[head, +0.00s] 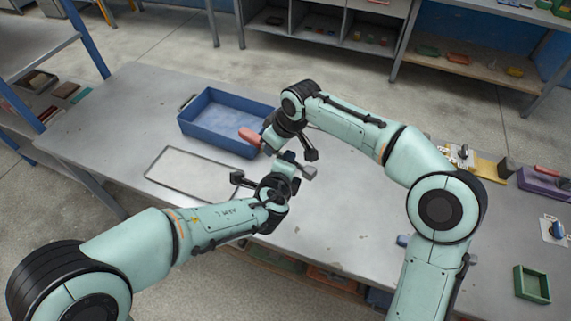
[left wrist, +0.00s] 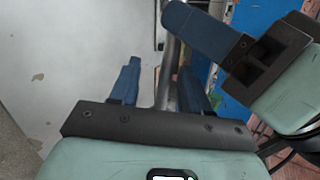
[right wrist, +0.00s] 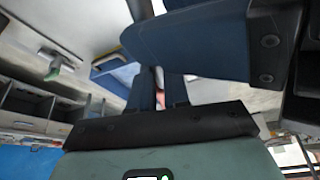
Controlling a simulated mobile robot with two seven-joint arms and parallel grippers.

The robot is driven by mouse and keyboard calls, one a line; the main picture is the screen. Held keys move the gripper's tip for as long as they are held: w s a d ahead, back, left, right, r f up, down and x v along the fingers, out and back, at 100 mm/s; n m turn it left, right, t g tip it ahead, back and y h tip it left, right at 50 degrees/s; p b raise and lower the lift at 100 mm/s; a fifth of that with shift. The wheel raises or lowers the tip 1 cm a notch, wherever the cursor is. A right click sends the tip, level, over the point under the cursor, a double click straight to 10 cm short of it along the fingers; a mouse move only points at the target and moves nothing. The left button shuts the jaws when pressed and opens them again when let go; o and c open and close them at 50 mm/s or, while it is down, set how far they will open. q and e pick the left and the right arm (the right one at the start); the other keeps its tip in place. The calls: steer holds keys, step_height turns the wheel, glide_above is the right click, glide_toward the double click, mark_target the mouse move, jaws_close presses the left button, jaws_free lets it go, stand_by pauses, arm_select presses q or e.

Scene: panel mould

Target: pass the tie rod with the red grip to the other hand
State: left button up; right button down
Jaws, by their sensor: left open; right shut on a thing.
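The tie rod's red grip (head: 250,136) sticks out to the left of my right gripper (head: 286,146) in the head view. My right gripper is shut on the rod, and a bit of red shows between its fingers in the right wrist view (right wrist: 160,84). My left gripper (head: 272,176) is open, just below and close to the right one. In the left wrist view, the grey shaft of the rod (left wrist: 168,70) runs between the left gripper's spread blue fingers (left wrist: 160,88). The joined arms hide most of the rod in the head view.
A blue tray (head: 190,127) stands on the grey table behind the grippers. A flat thin-framed rectangle (head: 165,183) lies to the left. A purple tray (head: 536,185) and a green tray (head: 532,298) are at the right. The table's left end is clear.

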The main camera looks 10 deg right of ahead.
arm_select(q)
steer(key=shift+w+d+f, duration=0.1)
steer(key=shift+w+f, duration=0.1)
steer(key=shift+w, duration=0.1)
jaws_close()
arm_select(e)
steer(key=c, duration=1)
jaws_free()
steer(key=shift+r, duration=0.1)
